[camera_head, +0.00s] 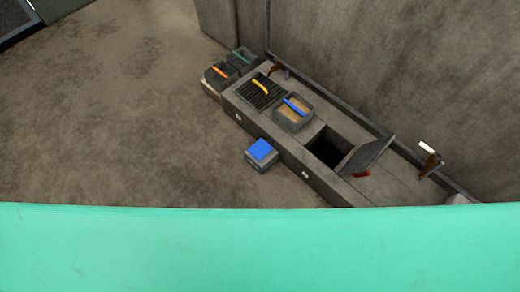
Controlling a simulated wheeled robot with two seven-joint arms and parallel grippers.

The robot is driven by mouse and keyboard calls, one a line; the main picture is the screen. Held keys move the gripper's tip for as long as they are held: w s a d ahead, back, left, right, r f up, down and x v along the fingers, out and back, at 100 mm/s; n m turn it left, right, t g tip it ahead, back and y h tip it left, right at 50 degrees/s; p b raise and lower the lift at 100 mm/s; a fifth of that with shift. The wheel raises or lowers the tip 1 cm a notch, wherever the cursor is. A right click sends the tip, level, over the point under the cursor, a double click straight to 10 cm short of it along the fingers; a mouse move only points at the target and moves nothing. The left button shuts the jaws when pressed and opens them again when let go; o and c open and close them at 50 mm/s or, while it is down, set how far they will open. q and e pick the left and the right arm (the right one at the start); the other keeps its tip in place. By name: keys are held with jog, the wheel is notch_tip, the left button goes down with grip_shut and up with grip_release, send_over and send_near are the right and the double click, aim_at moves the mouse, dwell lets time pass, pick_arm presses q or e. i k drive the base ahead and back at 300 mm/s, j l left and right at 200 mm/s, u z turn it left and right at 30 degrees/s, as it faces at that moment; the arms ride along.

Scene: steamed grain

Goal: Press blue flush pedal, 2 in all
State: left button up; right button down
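The blue flush pedal (262,149) is a flat blue pad on top of a small grey block. The block stands on the floor against the front of a long low grey counter, near the middle of the view. Whether the pad is pressed down cannot be told. Neither of my grippers shows in the head view.
The counter (308,174) holds a grate with a yellow handle (260,86), a box with a blue handle (293,108), a dark opening and a raised lid (368,155). Two bins (221,76) stand at its far end. A green surface (250,250) fills the foreground. Floor at left is clear.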

aim_at(261, 148)
jog(key=i+j+z, duration=0.15)
jog(key=z, duration=0.25)
jog(key=i+j+z, duration=0.1)
jog(key=j+z, duration=0.45)
jog(key=z, duration=0.25)
jog(key=i+j+z, duration=0.2)
jog(key=j, duration=1.25)
jog(key=j+z, duration=0.15)
jog(key=j, duration=1.3)
jog(key=i, duration=0.05)
